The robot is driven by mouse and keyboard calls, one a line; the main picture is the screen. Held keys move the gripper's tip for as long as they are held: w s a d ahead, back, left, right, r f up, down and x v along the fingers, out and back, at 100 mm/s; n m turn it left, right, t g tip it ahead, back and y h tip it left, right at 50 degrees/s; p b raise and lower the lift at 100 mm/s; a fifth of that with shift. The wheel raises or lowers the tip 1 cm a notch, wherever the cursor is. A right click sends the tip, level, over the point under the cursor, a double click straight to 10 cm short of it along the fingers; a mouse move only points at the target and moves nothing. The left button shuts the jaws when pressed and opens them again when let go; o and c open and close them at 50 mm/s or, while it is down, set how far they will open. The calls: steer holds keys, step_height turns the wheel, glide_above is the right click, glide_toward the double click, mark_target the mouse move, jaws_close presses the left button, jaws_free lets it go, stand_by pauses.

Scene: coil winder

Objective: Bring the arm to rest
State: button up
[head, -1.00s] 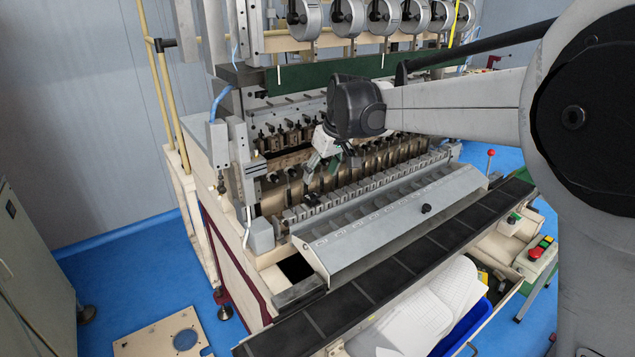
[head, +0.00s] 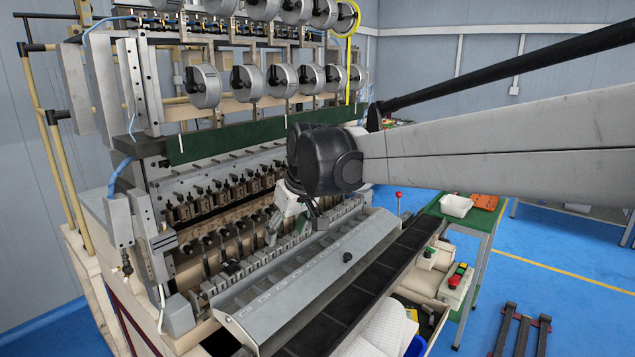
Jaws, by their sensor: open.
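My arm reaches in from the right in the head view. My gripper (head: 285,232) hangs below the dark wrist joint, over the spindle row of the coil winder (head: 240,180). The gripper is small and partly hidden by the wrist. It appears open, and I see nothing held in it. I cannot tell whether its fingertips touch the spindles behind them.
A sloped grey metal cover (head: 300,265) and a black ledge (head: 370,290) run along the winder's front. An open drawer with white paper (head: 380,330) is below. A green side table (head: 470,215) holds a white tray (head: 457,205).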

steer(key=s+d+f+m+t+h+b, duration=0.15)
steer(key=s+d+m, duration=0.25)
steer(key=s+d, duration=1.2)
steer(key=s+d+f+m+t+h+b, duration=0.1)
steer(key=s+d+f+m, duration=0.3)
steer(key=s+d+f, duration=0.4)
steer(key=s+d, duration=0.4)
steer(key=shift+f+t, duration=0.35)
steer(key=shift+f, duration=0.05)
steer(key=shift+s+h+b, duration=0.1)
steer(key=shift+h+b, duration=0.15)
steer(key=shift+b, duration=0.05)
